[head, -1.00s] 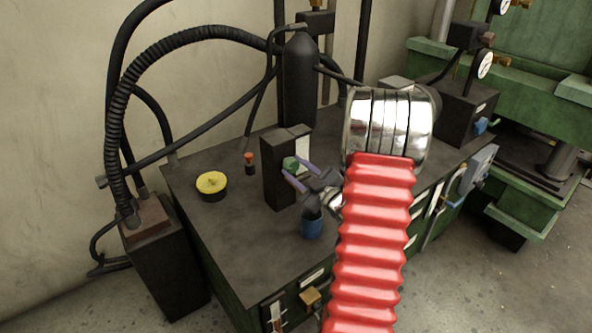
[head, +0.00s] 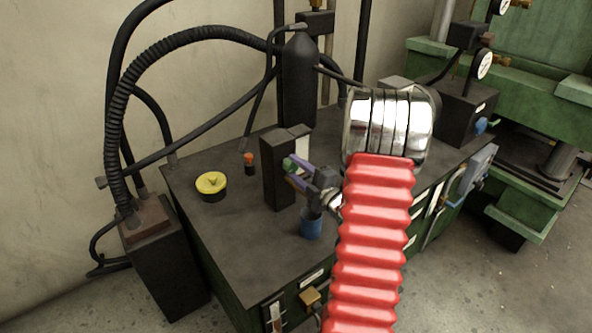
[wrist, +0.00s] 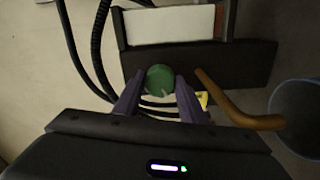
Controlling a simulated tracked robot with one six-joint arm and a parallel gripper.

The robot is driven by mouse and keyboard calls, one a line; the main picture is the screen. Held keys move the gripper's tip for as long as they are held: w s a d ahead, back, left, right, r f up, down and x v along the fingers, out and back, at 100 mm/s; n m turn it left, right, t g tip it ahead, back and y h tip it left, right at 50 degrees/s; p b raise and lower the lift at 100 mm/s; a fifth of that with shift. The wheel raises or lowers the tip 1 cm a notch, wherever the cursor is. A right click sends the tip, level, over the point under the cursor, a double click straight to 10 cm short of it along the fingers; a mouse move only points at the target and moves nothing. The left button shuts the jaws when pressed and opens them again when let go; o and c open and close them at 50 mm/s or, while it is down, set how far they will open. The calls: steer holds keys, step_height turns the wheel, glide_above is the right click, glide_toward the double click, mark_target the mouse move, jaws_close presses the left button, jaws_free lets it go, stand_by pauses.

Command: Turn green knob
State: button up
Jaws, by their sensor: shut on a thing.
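The green knob (head: 289,165) sits on the front face of a black upright box (head: 277,177) on the cabinet top. My gripper (head: 294,174) has its two purple fingers at the knob, one above the other. In the wrist view the green knob (wrist: 160,79) is round and lies between the fingertips of my gripper (wrist: 158,88). The fingers are shut on it from both sides. My red ribbed arm hides part of the cabinet to the right.
A blue cup (head: 311,226) stands just below my gripper. A yellow-topped round black part (head: 211,185) and a small orange-topped part (head: 249,160) are on the dark cabinet top (head: 240,240). A black cylinder (head: 299,80) and hoses stand behind. The front left of the top is clear.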

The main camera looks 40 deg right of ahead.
steer(key=shift+a+f, duration=0.2)
steer(key=o, duration=1.1)
steer(key=shift+d+r, duration=0.1)
steer(key=shift+c, duration=0.2)
steer(key=s+a, duration=0.1)
steer(key=s, duration=1.2)
steer(key=shift+s+a, duration=0.25)
steer(key=shift+s, duration=0.1)
